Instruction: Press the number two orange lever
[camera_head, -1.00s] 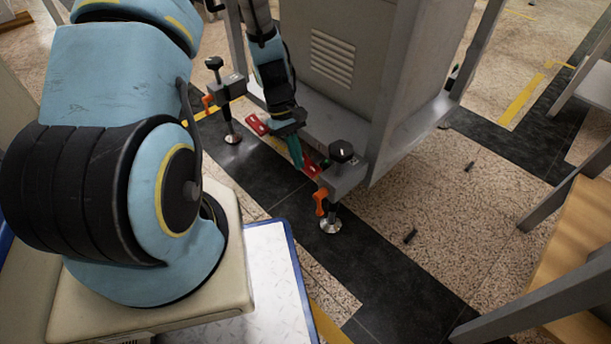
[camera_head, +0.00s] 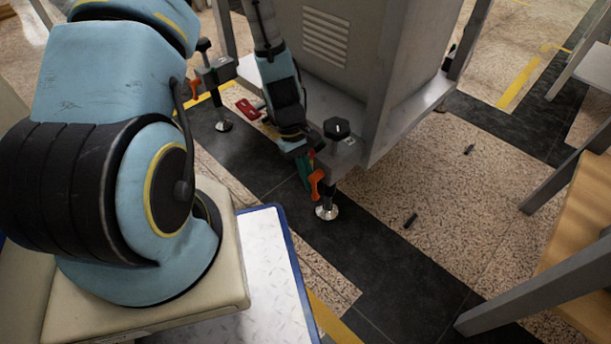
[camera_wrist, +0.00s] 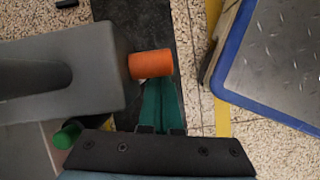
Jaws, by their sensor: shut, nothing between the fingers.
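An orange lever (camera_head: 317,184) hangs from the grey bracket at the cabinet's near corner. A second orange lever (camera_head: 194,87) is on the far-left bracket. I see no numbers on them. My gripper (camera_head: 306,176) has teal fingers, is shut and empty, and is just left of the near lever. In the wrist view an orange cylinder end (camera_wrist: 151,64) of the lever lies right at the tips of my shut fingers (camera_wrist: 162,88) and partly covers them. I cannot tell whether they touch.
The near bracket (camera_head: 343,150) carries a black knob (camera_head: 337,128) and a round metal foot (camera_head: 327,212). The grey cabinet (camera_head: 340,50) stands behind. A blue-edged metal plate (camera_head: 268,260) is at the front. Small black pieces lie on the floor to the right.

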